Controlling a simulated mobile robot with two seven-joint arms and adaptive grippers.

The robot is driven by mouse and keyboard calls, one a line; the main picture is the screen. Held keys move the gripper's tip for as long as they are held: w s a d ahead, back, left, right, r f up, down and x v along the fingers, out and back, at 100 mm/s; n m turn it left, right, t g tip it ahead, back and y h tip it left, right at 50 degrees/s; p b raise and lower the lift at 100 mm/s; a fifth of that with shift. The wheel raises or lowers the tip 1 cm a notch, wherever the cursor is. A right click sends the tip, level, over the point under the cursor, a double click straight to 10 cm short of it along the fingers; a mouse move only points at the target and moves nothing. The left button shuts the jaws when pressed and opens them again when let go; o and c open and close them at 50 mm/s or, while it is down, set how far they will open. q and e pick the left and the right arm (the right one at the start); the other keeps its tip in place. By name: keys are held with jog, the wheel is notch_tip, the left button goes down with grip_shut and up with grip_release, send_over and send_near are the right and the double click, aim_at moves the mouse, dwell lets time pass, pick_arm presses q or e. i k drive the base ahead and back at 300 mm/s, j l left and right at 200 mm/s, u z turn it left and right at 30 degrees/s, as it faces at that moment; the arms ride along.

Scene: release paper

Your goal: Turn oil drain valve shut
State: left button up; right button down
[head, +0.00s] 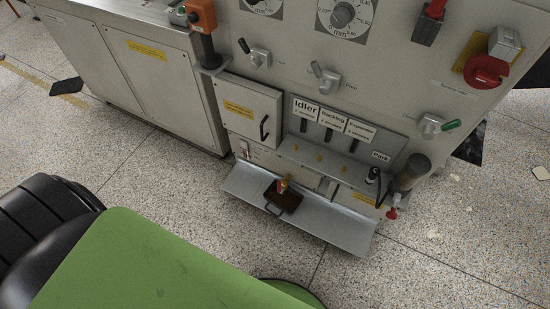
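A small red-handled valve (392,213) sits low at the right end of the machine, just below a dark cylindrical container (412,172). It looks like the oil drain valve, but it is too small to tell whether it is open or shut. Neither of my grippers is in view.
The grey machine (290,60) fills the top, with dials, knobs and a red rotary switch (487,72). A metal tray (325,228) juts out at its foot, holding a small dark pan (284,201). A cabinet (165,75) adjoins on the left. Speckled floor in front is mostly clear.

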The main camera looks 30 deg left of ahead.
aim_at(280, 190)
jog(key=u, duration=0.75)
